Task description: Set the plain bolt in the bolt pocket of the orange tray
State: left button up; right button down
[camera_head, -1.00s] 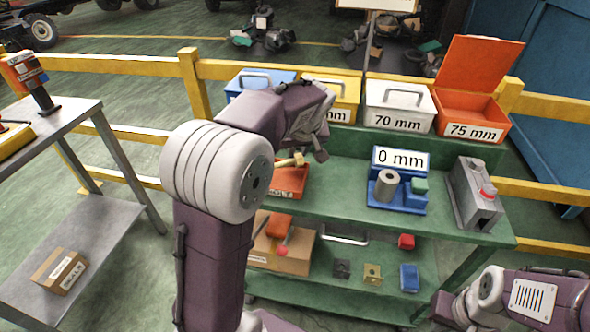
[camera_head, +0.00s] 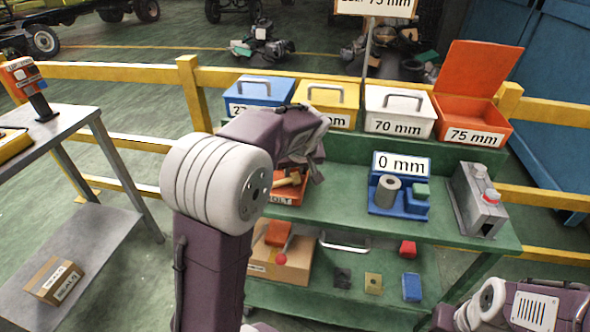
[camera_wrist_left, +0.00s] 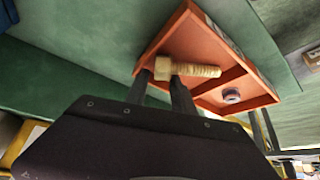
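The plain bolt (camera_wrist_left: 195,70) is brass-coloured, with a hex head and a threaded shank. It lies level over the long pocket of the orange tray (camera_wrist_left: 262,99); I cannot tell whether it touches the floor. My left gripper (camera_wrist_left: 164,82) has its two dark fingers on either side of the bolt head and looks shut on it. The tray's smaller compartment holds a grey nut-like part (camera_wrist_left: 231,95). In the head view, the bolt (camera_head: 288,181) shows over the tray (camera_head: 279,200), partly hidden by my left arm. My right gripper is out of view; only part of that arm shows.
On the green bench (camera_head: 340,214) stand a blue gauge (camera_head: 383,208) reading 0 mm and a grey block device (camera_head: 478,203). Behind are blue, yellow and white lidded boxes and an open orange box (camera_head: 468,112) marked 75 mm. Small blocks and a carton (camera_head: 290,262) sit below.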

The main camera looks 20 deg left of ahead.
pick_arm(q)
jog(key=shift+r, duration=0.25)
jog(key=p+v, duration=0.3)
jog(key=v, duration=0.9)
jog(key=shift+f, duration=0.15)
